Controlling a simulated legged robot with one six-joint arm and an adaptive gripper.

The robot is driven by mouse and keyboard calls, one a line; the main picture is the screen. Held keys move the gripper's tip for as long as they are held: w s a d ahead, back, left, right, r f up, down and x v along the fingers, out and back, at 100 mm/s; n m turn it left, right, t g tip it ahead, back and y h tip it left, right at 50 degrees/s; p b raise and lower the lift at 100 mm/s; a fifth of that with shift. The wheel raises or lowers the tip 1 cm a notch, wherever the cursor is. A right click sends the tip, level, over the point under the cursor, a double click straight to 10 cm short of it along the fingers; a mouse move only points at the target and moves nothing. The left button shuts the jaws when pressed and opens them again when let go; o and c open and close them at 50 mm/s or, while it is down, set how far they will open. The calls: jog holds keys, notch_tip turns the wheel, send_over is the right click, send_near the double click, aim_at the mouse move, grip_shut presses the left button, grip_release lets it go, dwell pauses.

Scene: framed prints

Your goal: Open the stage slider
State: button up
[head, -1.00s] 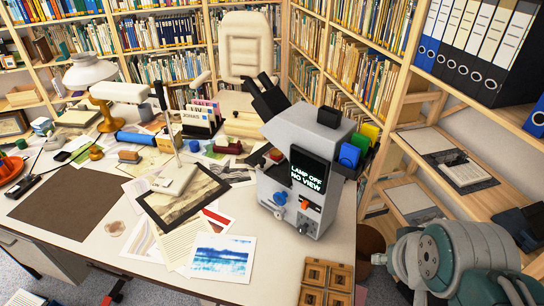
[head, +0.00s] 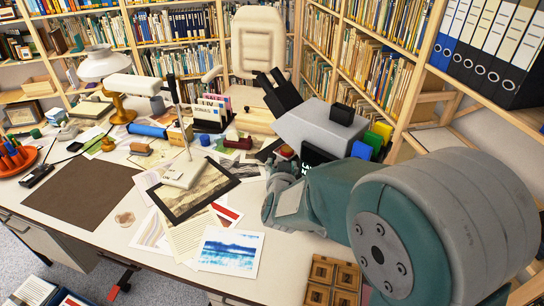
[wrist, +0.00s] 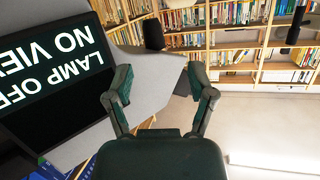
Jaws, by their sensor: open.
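The grey microscope-like device (head: 312,126) with black eyepieces (head: 277,92) stands on the right part of the desk. My arm covers its lower front, so the knobs and any stage slider there are hidden in the head view. A corner of its dark screen (head: 315,156) still shows. No stage slider is identifiable.
A wooden compartment tray (head: 332,280) lies at the desk's front right. Bookshelves surround the desk (head: 75,232).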

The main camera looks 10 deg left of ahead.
aim_at(272, 155)
jog(key=a+f+t+h, duration=0.2)
jog(key=a+f+t, duration=0.15)
jog(key=f, duration=0.25)
jog(key=shift+g, duration=0.25)
jog(key=w, duration=0.6)
jog(key=w+a, duration=0.1)
jog(key=w, duration=0.3)
jog(key=shift+f, duration=0.1)
jog(key=shift+c, duration=0.4)
jog(key=shift+d, duration=0.1)
grip_shut()
